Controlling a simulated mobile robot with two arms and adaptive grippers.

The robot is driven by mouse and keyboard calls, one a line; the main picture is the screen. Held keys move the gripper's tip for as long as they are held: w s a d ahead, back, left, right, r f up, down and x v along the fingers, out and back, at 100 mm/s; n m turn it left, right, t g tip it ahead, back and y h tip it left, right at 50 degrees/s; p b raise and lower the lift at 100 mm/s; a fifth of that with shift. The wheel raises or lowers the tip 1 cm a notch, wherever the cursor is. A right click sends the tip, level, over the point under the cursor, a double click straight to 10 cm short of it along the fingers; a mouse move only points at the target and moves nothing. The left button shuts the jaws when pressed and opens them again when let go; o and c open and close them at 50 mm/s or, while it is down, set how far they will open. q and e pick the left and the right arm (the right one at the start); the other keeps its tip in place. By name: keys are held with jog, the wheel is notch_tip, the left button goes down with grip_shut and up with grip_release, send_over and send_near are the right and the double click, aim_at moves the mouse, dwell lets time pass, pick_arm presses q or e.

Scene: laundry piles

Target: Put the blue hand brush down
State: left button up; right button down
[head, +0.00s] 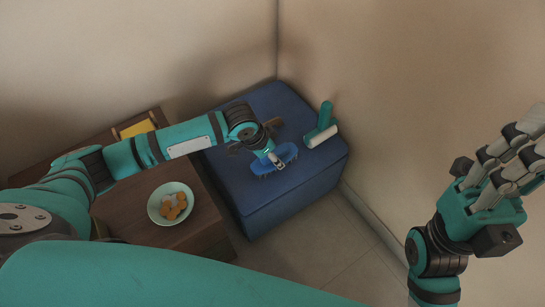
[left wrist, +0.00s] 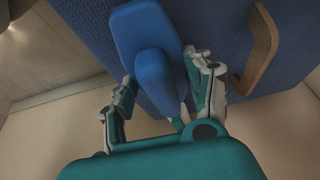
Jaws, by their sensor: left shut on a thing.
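The blue hand brush (head: 284,156) has an oval head with bristles and shows just over the top of a dark blue cushioned ottoman (head: 253,198). My left gripper (head: 274,157) is shut on it. In the left wrist view the brush (left wrist: 146,40) lies between the two fingers of my left gripper (left wrist: 163,92), with the ottoman's blue fabric behind it. I cannot tell whether the brush touches the fabric. My right gripper (head: 523,152) is up at the right side, fingers extended and apart, with nothing in it.
A brown wooden piece (left wrist: 262,48) shows near the brush. A brown table (head: 210,232) at left holds a bowl (head: 157,205) of orange-brown pieces and a yellow item (head: 137,128). Walls close off the back and right.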

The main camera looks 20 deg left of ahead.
pick_arm(q)
jog(key=shift+r, duration=0.1)
jog(key=o, duration=1)
